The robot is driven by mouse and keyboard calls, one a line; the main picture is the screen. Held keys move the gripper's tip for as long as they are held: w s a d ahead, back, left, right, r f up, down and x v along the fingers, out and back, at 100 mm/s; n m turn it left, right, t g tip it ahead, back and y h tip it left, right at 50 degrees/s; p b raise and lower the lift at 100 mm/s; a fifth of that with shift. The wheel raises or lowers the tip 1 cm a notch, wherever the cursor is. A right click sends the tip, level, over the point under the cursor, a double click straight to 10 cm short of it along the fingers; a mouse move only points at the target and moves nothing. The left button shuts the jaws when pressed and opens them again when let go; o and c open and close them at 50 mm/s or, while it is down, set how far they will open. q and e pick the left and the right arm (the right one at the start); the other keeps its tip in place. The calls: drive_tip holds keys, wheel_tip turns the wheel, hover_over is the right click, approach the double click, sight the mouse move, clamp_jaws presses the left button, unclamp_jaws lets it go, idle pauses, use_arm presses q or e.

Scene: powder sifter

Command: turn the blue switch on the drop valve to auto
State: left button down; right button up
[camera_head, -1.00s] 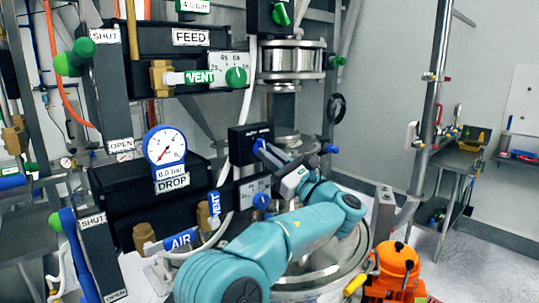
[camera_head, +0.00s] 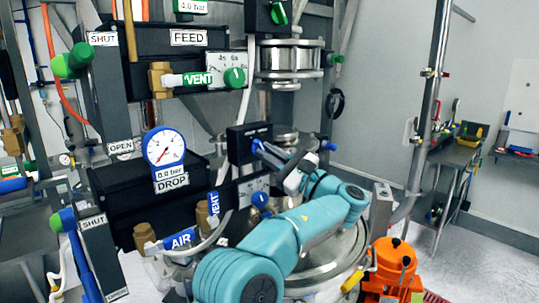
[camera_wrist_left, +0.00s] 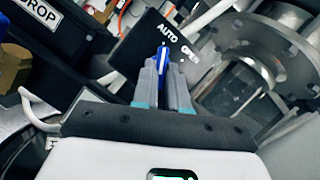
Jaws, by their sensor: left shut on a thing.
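The black switch box of the drop valve (camera_head: 240,146) stands right of the drop gauge. The blue switch (camera_head: 257,146) sticks out from its front. My left gripper (camera_head: 264,150) is at the box, its fingers closed on the switch. In the left wrist view the blue switch (camera_wrist_left: 163,62) stands between the two fingertips (camera_wrist_left: 163,72). The labels AUTO and OPEN show on the box face (camera_wrist_left: 155,45) just beyond the fingers. The fingers hide part of the switch, so I cannot tell its exact setting. My right gripper is not in view.
The drop gauge (camera_head: 164,147) reads near 0.0 bar. A blue regulator knob (camera_head: 260,199) sits below the switch box, close to my left arm. The round steel vessel (camera_head: 335,255) stands behind the arm. An orange device (camera_head: 394,262) is at the lower right.

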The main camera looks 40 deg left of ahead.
use_arm(q)
drive_tip(key=c, duration=1.2)
unclamp_jaws()
drive_tip(key=shift+r, duration=0.15)
drive_tip(key=shift+o, duration=0.2)
drive_tip(key=shift+d, duration=0.1)
drive_tip(key=b+v, duration=0.5)
drive_tip(key=v, duration=1.1)
drive_tip(key=shift+d, duration=0.1)
